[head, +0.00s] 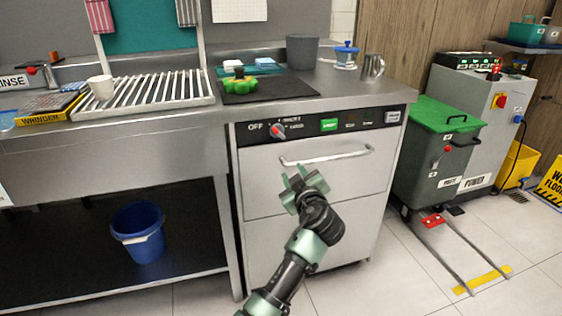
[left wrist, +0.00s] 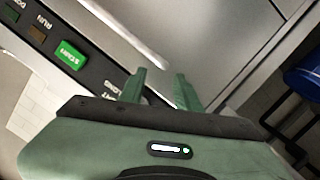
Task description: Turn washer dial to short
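The washer (head: 300,232) is a steel front-loading cabinet under the counter. Its dial (head: 278,131), a small red and pale knob, sits at the left of the black control panel (head: 362,120). The OFF label is left of the dial and two small labels are right of it; its exact pointing is too small to tell. My left gripper (head: 295,175) is open and empty, in front of the washer door, below the dial and apart from it. In the left wrist view, the fingers (left wrist: 161,78) are spread near the LONG label; the dial is not visible there.
A horizontal door handle (head: 327,158) juts out between the gripper and the panel. A green start button (head: 329,125) is right of the dial. A blue bucket (head: 139,232) stands on the lower shelf at left. A green-lidded grey bin (head: 436,150) stands at right.

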